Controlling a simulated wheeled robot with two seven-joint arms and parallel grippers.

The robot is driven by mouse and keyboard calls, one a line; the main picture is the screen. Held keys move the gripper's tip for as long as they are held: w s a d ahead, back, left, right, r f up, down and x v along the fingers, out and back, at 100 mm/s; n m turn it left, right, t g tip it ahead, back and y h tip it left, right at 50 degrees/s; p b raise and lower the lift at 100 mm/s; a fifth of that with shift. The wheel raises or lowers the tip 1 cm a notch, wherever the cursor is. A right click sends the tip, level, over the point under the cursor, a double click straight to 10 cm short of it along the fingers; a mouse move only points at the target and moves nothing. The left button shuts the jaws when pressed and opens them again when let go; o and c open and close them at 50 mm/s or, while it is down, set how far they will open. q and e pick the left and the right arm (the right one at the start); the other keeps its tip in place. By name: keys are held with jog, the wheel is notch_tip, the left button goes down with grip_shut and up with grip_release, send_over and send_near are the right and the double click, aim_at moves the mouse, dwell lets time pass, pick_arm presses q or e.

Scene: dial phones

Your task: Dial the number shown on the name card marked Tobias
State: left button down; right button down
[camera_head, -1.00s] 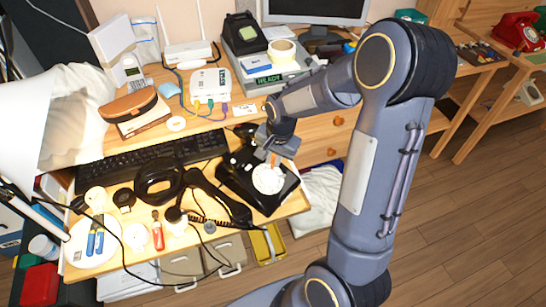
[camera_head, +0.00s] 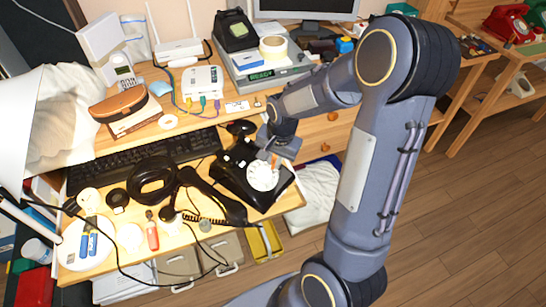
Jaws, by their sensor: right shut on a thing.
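A black rotary phone (camera_head: 240,178) with a white dial (camera_head: 263,176) sits at the front right of the wooden desk. Its black handset (camera_head: 210,196) lies off it to the left, with a coiled cord. My right gripper (camera_head: 275,155) is over the upper right edge of the dial, shut on a thin orange stick (camera_head: 273,161) that points down at the dial. I cannot tell whether the stick's tip touches the dial. A small white card (camera_head: 237,106) lies behind the phone; its writing is too small to read. My left gripper is not in view.
A black keyboard (camera_head: 140,160), a headset (camera_head: 153,180) and several small tools crowd the desk's left. A brown case (camera_head: 118,103), a white box with cables (camera_head: 203,83) and a grey device (camera_head: 265,66) stand behind. A red phone (camera_head: 512,24) stands on a far bench.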

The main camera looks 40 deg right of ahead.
jog(key=shift+s+f, duration=0.1)
jog(key=shift+s, duration=0.15)
jog(key=shift+s+r+p, duration=0.35)
jog(key=shift+r+p, duration=0.25)
jog(key=shift+r, duration=0.2)
jog(key=shift+d+r, duration=0.1)
jog(key=shift+r, duration=0.05)
notch_tip(320, 180, up, 6)
jog(key=s+p, duration=0.2)
jog(key=p, duration=0.3)
jog(key=shift+s+d, duration=0.35)
jog(key=shift+d, duration=0.05)
